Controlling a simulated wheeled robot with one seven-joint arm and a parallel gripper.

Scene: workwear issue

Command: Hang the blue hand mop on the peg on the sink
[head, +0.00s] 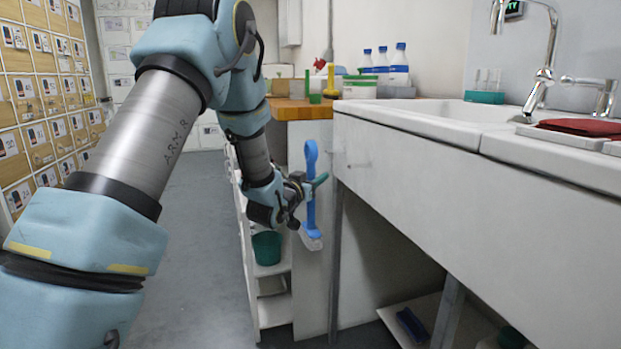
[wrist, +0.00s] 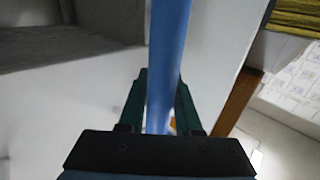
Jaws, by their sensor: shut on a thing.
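The blue hand mop (head: 310,215) hangs upright in the head view, with a ring-shaped top end and a pale head at the bottom. My gripper (head: 318,181) is shut on its handle, below the ring. In the wrist view, the blue handle (wrist: 168,60) runs between the green fingers of my gripper (wrist: 162,100). The white sink (head: 430,155) is to the right. A small pale peg (head: 349,165) seems to stick out near the left end of its front; it is hard to make out. The mop's ring is left of it, apart from it.
A wooden-topped counter (head: 300,108) with a white side stands behind the mop. Bottles (head: 398,68) and a yellow-handled tool (head: 331,82) stand at the back. A red cloth (head: 580,127) lies by the tap. A green bucket (head: 267,248) sits on a low shelf. The floor at left is clear.

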